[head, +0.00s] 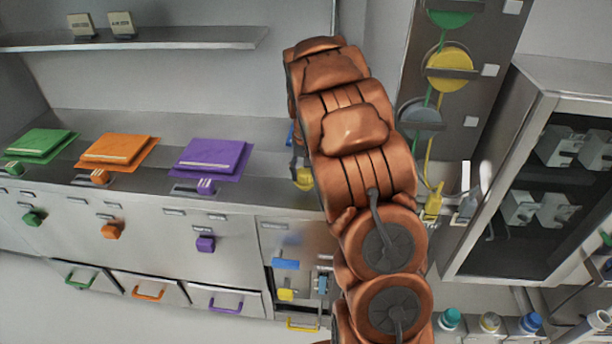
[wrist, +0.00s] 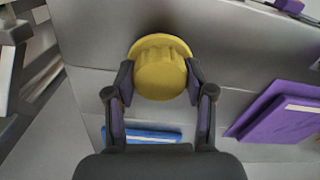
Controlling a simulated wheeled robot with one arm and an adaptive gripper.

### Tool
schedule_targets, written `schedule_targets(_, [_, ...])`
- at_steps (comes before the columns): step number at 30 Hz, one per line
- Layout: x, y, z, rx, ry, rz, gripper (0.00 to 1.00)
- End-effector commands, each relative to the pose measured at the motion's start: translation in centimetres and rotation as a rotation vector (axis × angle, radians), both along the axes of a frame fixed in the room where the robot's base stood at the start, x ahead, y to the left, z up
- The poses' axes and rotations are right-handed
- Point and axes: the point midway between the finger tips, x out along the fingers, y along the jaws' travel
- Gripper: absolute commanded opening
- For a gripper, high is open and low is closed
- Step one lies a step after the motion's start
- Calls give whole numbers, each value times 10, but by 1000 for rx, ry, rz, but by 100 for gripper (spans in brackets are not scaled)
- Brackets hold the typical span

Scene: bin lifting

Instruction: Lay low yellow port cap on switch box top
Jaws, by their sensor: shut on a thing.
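The yellow port cap (wrist: 160,76) is round and ridged with a wider flange. It sits between the two fingers of my gripper (wrist: 160,90), which is shut on it. In the head view, a small yellow part (head: 304,179) shows beside my arm at the counter's front edge and appears to be this cap. My copper-coloured arm hides most of my gripper there. I cannot tell whether the cap touches the surface behind it. A grey box (head: 572,76) with a dark front and white switch-like blocks inside stands at the right; it may be the switch box.
Green (head: 45,143), orange (head: 118,150) and purple (head: 212,157) pads lie on the steel counter. A blue item (wrist: 145,133) lies near my gripper. A dark panel with coloured discs (head: 450,68) and hoses stands behind my arm. Bottles (head: 490,322) stand at lower right.

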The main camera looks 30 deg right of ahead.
Motion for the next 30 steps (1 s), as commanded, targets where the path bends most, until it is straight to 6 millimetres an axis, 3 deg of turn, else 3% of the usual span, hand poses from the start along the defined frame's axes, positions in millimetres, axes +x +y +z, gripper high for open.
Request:
schedule_targets(6, [-1,0,-22,1,4,0,0])
schedule_targets(17, [-1,0,-27,-1,0,1,0])
schedule_targets(18, [-1,0,-25,-1,0,1,58])
schedule_targets(24, [-1,0,-25,-1,0,1,79])
schedule_targets(30, [0,0,-25,-1,0,1,79])
